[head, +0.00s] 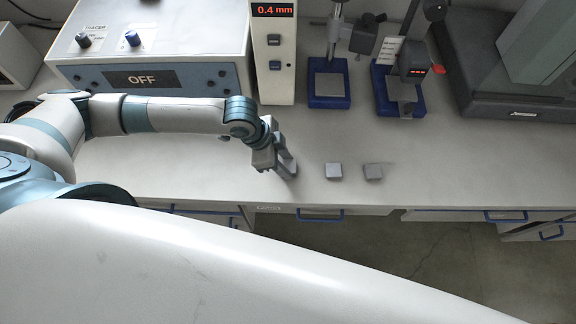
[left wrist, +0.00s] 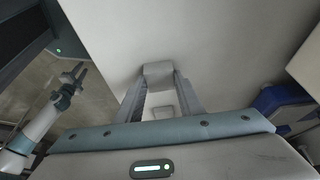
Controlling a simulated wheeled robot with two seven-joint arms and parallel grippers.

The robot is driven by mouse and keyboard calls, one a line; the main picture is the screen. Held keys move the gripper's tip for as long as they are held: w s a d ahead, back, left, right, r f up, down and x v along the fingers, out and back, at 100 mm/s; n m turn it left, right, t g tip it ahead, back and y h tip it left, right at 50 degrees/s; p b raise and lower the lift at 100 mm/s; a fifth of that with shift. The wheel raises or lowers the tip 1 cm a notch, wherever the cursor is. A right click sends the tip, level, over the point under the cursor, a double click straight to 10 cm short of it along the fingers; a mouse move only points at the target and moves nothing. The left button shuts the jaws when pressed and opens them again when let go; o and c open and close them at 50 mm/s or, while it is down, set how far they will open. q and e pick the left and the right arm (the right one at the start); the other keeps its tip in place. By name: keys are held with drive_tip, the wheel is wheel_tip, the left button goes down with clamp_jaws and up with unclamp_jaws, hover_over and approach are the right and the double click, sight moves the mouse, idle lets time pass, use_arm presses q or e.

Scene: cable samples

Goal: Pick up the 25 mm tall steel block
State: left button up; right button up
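My left gripper (head: 286,170) points down over the bench, left of two small grey steel blocks. The left one (head: 333,171) and the right one (head: 374,172) stand apart on the bench near its front edge. In the left wrist view the fingers (left wrist: 160,82) reach to a grey steel block (left wrist: 158,71) that fills the gap between their tips. I cannot read its height or tell whether it is clear of the bench.
A tracer box (head: 150,78) marked OFF and a column with a 0.4 mm display (head: 273,60) stand behind. Two blue-based stands (head: 329,101) (head: 399,110) and a dark-based machine (head: 490,100) are at back right. The bench right of the blocks is clear.

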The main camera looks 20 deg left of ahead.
use_arm(q)
drive_tip(key=shift+c, duration=1.3)
drive_tip(key=shift+r, duration=0.2)
drive_tip(key=shift+r+b, duration=0.35)
drive_tip(key=shift+r, duration=0.3)
wheel_tip(320, 180, up, 2)
drive_tip(key=shift+r+b, duration=0.25)
drive_tip(key=shift+b, duration=0.2)
drive_tip(key=s+d+r+b, duration=0.1)
drive_tip(key=d+r+b, duration=0.1)
drive_tip(key=d+r, duration=0.5)
drive_tip(key=d, duration=0.4)
drive_tip(key=shift+s+d, duration=0.25)
drive_tip(key=shift+d, duration=0.1)
drive_tip(key=shift+a, duration=0.1)
